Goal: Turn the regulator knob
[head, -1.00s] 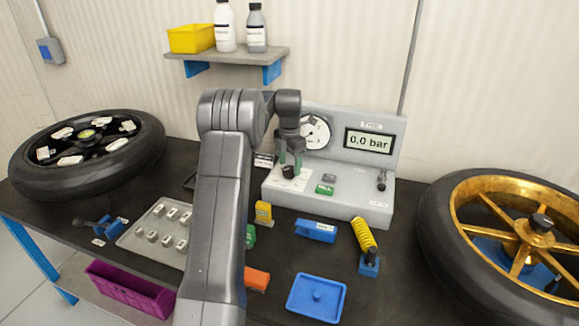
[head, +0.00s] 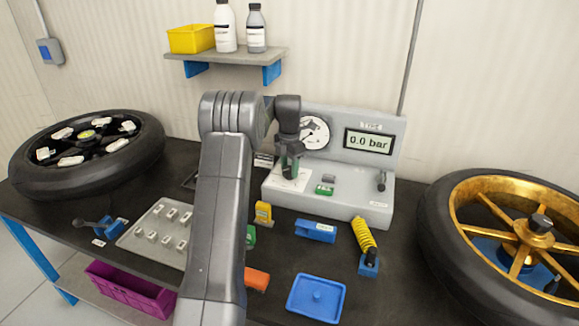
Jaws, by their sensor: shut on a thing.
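The tyre test station (head: 328,204) is a light grey box with a sloped back, a round dial gauge (head: 316,131) and a display (head: 368,142) reading 0.0 bar. The black regulator knob (head: 290,169) stands on a white plate at the left of the station's top. My gripper (head: 289,168) points down over it from above, with its fingers shut on the knob. The fingers and wrist hide most of the knob and part of the dial.
A green button (head: 324,189) and a small lever (head: 381,180) sit right of the knob. A black-tyred wheel (head: 88,150) lies left, a gold wheel (head: 530,232) right. A blue tray (head: 316,297), a yellow-spring part (head: 363,236) and a grey tray (head: 135,239) lie in front.

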